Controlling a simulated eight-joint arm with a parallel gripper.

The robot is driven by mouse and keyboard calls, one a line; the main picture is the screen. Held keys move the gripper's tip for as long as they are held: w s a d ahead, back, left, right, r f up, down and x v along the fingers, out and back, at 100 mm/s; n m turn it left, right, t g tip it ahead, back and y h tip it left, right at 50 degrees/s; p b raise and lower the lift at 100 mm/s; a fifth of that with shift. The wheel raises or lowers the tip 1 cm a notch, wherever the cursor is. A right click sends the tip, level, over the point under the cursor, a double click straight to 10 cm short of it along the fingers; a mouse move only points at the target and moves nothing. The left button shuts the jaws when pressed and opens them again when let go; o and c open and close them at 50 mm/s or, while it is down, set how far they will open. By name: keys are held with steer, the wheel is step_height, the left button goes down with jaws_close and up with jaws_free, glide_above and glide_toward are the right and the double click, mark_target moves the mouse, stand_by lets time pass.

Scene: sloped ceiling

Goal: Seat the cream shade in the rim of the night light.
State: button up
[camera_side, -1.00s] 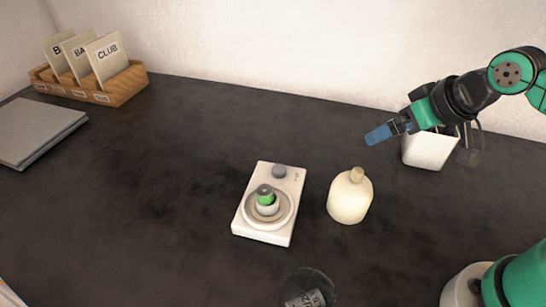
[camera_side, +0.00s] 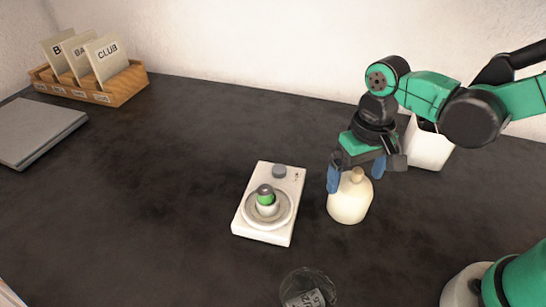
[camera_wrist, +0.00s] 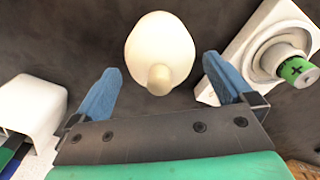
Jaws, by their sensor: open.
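The cream shade (camera_side: 350,203) is a rounded dome with a small tan knob on top, standing upright on the dark worktop. My gripper (camera_side: 357,182) points down over the shade. Its blue fingers are open around the knob, which is not gripped. In the wrist view the shade (camera_wrist: 160,45) lies between and just beyond the fingertips (camera_wrist: 172,78), and the night light (camera_wrist: 240,50) shows at right.
A clear round container (camera_side: 308,288) with a printed label is at the front edge. A white bin (camera_side: 428,150) stands behind my arm at right. A wooden card holder (camera_side: 120,86) and a grey slab (camera_side: 35,132) lie far left. The left-middle worktop is clear.

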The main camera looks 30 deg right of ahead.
steer(key=shift+f, duration=1.6)
steer(key=shift+c, duration=0.2)
steer(key=c, duration=0.8)
steer(key=shift+c, duration=0.2)
